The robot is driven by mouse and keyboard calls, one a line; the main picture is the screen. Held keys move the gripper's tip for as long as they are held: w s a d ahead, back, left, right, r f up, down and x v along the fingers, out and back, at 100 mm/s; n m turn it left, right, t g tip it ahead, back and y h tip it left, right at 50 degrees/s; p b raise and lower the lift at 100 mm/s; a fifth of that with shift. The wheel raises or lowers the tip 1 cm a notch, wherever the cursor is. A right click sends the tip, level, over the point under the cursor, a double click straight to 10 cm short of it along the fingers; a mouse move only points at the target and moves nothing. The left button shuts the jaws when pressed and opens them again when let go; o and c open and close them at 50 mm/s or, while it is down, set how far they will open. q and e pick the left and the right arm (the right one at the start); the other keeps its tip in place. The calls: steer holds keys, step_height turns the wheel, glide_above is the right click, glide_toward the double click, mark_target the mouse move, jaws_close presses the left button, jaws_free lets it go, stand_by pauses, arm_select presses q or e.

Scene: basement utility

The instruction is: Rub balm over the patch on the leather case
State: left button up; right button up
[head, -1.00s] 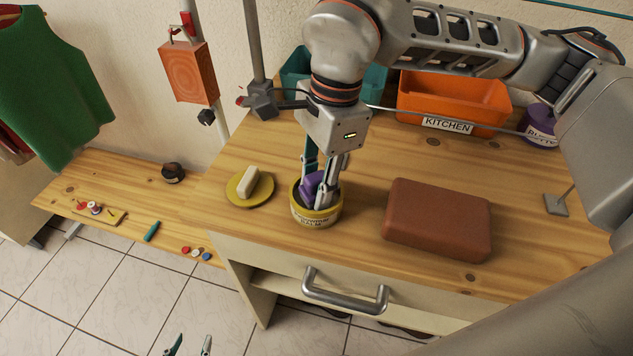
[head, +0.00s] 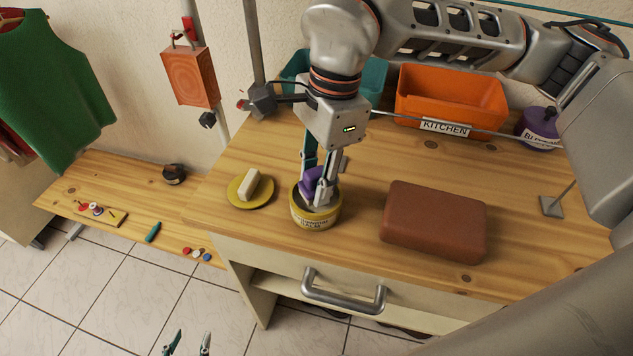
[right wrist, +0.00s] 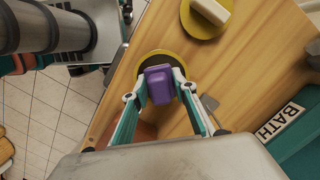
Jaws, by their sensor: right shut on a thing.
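The brown leather case (head: 435,222) lies flat on the right of the wooden bench; I cannot make out a patch on it. A round yellow tin of balm (head: 316,212) stands open left of the case; its dark inside shows in the right wrist view (right wrist: 143,63). My right gripper (head: 318,184) points down over the tin, shut on a purple block-like applicator (right wrist: 159,84). The applicator is at the tin's mouth; whether it touches the balm is hidden. My left gripper (head: 188,343) shows only its fingertips at the bottom edge, apart and empty over the floor.
A yellow dish (head: 237,198) with a pale bar (head: 249,184) stands left of the tin. An orange KITCHEN bin (head: 450,97), a teal bin (head: 296,68) and a purple jar (head: 539,128) line the back. The bench between tin and case is clear.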

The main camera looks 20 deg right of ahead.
mark_target(313, 172)
steer(key=shift+r+p, duration=1.3)
steer(key=shift+r, duration=1.25)
arm_select(q)
steer(key=r, duration=0.2)
steer(key=w+r, duration=0.1)
steer(key=shift+r, duration=0.35)
steer(key=shift+t, duration=0.3)
